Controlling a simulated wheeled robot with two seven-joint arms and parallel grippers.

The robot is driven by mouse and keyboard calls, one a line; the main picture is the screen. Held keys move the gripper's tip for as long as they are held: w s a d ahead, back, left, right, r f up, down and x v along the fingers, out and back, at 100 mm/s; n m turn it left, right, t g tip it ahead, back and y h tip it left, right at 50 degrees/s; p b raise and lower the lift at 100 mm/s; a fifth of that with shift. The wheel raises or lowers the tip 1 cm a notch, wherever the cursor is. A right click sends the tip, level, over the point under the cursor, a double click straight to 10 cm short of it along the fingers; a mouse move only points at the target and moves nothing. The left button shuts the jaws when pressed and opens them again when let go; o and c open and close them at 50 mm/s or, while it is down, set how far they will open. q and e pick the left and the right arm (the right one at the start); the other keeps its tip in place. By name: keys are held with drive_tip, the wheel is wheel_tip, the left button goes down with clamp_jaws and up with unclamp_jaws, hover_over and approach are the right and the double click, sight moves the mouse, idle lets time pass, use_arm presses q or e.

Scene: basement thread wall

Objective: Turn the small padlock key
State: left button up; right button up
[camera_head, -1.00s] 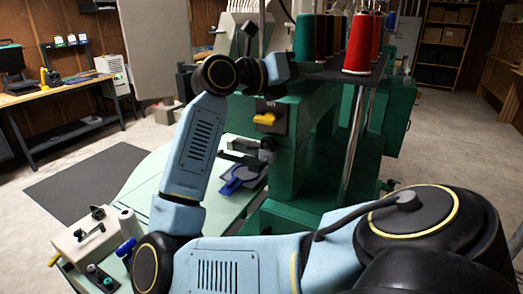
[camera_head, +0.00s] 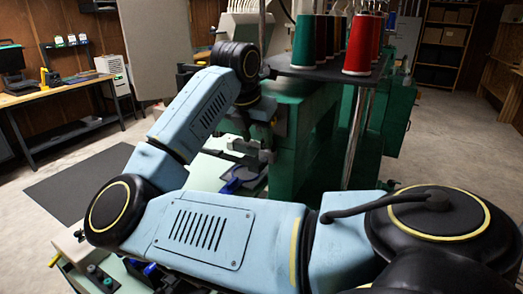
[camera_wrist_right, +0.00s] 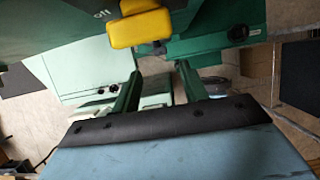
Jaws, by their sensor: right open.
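A yellow switch handle (camera_wrist_right: 140,28) shows at the top of the right wrist view, beside a printed "off" mark on a dark plate. A small dark piece (camera_wrist_right: 159,48) sits just below its right side. I cannot tell whether this is the padlock key, and no key shows clearly. My right gripper (camera_wrist_right: 159,68) is open and empty, its two fingers apart just below the yellow handle in the picture. In the head view, my right gripper (camera_head: 264,140) is at the green machine's front and hides the handle. My left gripper is not in view.
The green machine (camera_head: 305,150) carries a shelf of thread cones (camera_head: 359,45) above. A blue clamp-like part (camera_head: 240,179) lies on the pale table just below the gripper. A control box (camera_head: 70,245) stands at lower left.

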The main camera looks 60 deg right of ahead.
sight(263, 159)
drive_tip(key=x, duration=0.6)
drive_tip(key=shift+d+f, duration=0.15)
drive_tip(key=shift+f, duration=0.1)
clamp_jaws()
